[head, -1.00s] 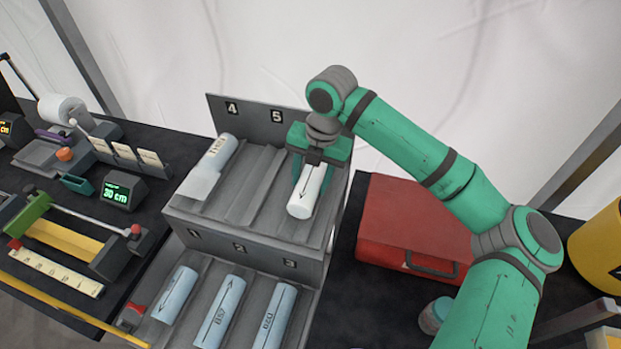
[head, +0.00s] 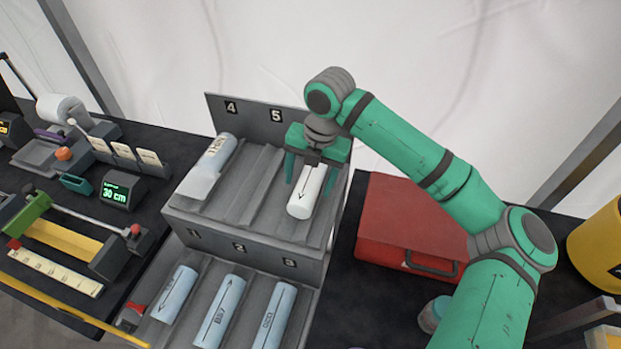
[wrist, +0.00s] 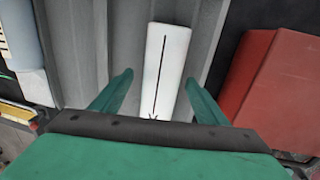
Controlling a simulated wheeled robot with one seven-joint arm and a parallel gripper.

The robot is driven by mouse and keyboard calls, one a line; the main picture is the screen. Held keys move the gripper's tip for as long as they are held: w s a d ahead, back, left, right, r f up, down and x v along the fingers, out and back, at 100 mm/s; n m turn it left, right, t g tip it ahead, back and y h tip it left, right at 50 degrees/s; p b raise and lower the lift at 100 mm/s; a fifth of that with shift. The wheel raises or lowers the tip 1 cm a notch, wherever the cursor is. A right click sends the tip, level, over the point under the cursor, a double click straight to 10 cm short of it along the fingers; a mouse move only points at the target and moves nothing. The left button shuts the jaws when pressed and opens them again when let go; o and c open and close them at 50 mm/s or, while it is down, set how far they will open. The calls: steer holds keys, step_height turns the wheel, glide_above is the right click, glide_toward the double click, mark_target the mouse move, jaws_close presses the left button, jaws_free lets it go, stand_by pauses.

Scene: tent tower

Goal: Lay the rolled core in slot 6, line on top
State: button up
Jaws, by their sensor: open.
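The white rolled core (head: 306,192) lies lengthwise in the rightmost slot of the rack's upper tier (head: 233,208), right of the slot marked 5. Its dark line faces up, and it also shows in the wrist view (wrist: 165,75). My gripper (head: 315,170) is open above the core's far part. In the wrist view its fingers (wrist: 152,95) stand one on each side of the core with gaps between. The slot's own number plate is hidden behind my gripper and wrist.
A blue labelled core (head: 218,152) lies in slot 4; slot 5 is empty. Several blue cores (head: 220,310) lie in the lower tier. A red case (head: 400,225) stands close right of the rack. A bench with tools and a 30 cm display (head: 116,193) is on the left.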

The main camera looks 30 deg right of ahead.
step_height(320, 180, up, 11)
steer(key=s+d, duration=0.1)
steer(key=shift+s, duration=0.15)
steer(key=shift+d+f, duration=0.15)
stand_by(0.7)
